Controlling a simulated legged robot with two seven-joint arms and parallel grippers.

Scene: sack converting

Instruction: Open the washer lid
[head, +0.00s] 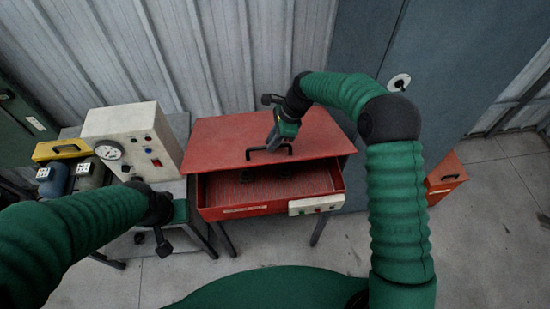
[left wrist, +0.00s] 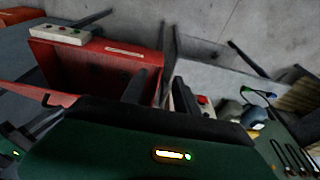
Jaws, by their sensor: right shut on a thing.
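The red washer (head: 268,209) stands on legs in the middle of the head view. Its red lid (head: 222,137) is tilted up at the front, with a gap showing the dark red inside. My right gripper (head: 275,146) is shut on the black lid handle (head: 254,154) at the lid's front edge. My left gripper (head: 158,238) is left of the washer, apart from it and empty. In the left wrist view its two dark fingers (left wrist: 159,92) stand apart. The washer (left wrist: 95,68) and part of the lid (left wrist: 28,91) also show there.
A cream machine with a gauge (head: 128,133) stands on a bench to the left, close to my left arm. A control box (head: 316,204) is on the washer's front right. A red box (head: 445,178) is on the floor at right. A corrugated wall stands behind.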

